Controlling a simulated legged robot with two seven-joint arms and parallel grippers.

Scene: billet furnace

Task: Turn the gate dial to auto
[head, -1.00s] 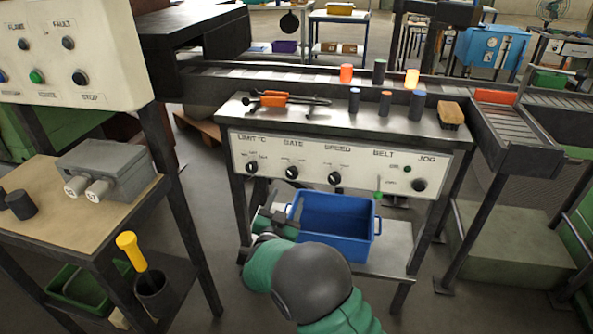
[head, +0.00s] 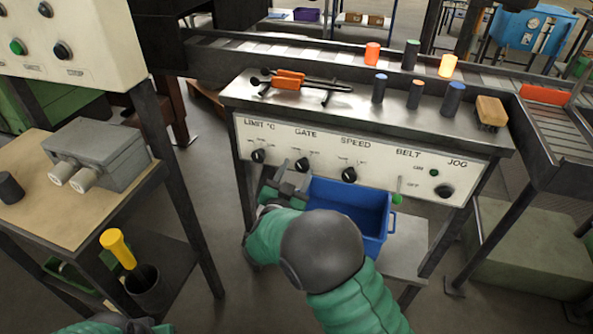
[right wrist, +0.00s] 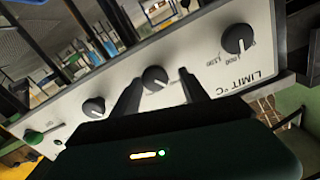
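The gate dial (head: 302,164) is a black knob under the word GATE on the white front panel (head: 385,168). In the right wrist view the gate dial (right wrist: 155,78) appears between the two fingertips, with the panel upside down. My right gripper (head: 285,187) is just below and in front of the dial. In the right wrist view its fingers (right wrist: 161,80) are spread, and I cannot tell whether they touch the knob. The dial's position labels are too small to read. My left gripper is out of view; only part of a green sleeve shows at the bottom left.
The limit dial (head: 258,156) and speed dial (head: 348,174) flank the gate dial. A green belt lever (head: 397,198) and jog knob (head: 444,192) are farther right. A blue bin (head: 350,205) stands under the panel, close to my right arm. Tongs (head: 300,82) lie on the bench above.

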